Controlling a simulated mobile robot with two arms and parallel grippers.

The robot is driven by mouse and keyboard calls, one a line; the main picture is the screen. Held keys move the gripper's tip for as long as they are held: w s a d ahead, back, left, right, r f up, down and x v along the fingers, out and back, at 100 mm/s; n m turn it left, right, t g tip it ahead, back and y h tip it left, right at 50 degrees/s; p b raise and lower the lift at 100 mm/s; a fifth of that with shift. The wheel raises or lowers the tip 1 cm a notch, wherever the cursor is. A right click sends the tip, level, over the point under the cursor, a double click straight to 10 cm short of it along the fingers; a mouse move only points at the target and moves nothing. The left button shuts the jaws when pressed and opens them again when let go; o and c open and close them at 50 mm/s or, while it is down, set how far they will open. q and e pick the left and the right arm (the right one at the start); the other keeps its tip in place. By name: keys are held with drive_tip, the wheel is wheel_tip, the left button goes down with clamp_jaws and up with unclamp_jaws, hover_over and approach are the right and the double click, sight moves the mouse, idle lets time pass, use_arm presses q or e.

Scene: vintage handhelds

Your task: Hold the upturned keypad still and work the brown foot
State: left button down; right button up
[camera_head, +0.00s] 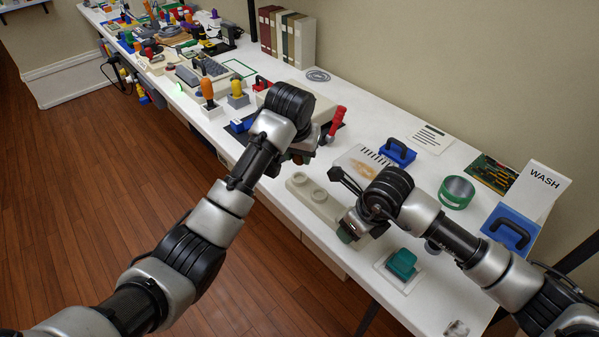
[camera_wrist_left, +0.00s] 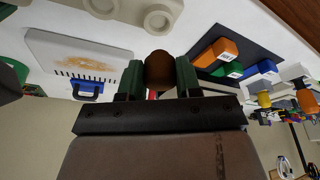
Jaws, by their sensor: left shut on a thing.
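A pale beige block with two round raised rings, which looks like the upturned keypad (camera_head: 322,205), lies near the table's front edge. It also shows at the top of the left wrist view (camera_wrist_left: 120,10). My left gripper (camera_head: 298,158) is just behind and left of it. In the left wrist view, its green-padded fingers are shut on a brown rounded piece, which looks like the brown foot (camera_wrist_left: 159,68). The piece's far end is hidden. My right gripper (camera_head: 345,212) is over the keypad's right end; its fingertips are partly hidden, so contact is unclear.
A teal block (camera_head: 402,264) sits on a white pad to the right. A red-handled tool (camera_head: 335,122) stands behind my left gripper. The table's front right is mostly clear.

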use_arm(q)
drive_tip(key=shift+r, duration=0.1)
use_arm(e)
drive_tip(key=shift+s+d+f, duration=0.1)
drive_tip(key=shift+s+f, duration=0.05)
drive_tip(key=shift+f, duration=0.2)
use_arm(q)
drive_tip(key=shift+r, duration=0.95)
use_arm(e)
drive_tip(key=o, duration=1.2)
use_arm(q)
drive_tip(key=shift+f, duration=0.1)
use_arm(e)
drive_tip(key=o, duration=0.3)
drive_tip(key=shift+r, duration=0.1)
drive_tip(key=shift+o, duration=0.2)
drive_tip(key=shift+r, duration=0.1)
drive_tip(key=shift+v, duration=0.95)
drive_tip(key=shift+w+v, duration=0.1)
drive_tip(key=shift+v, duration=1.3)
drive_tip(key=shift+w+v, duration=0.15)
drive_tip(key=shift+v, duration=1.3)
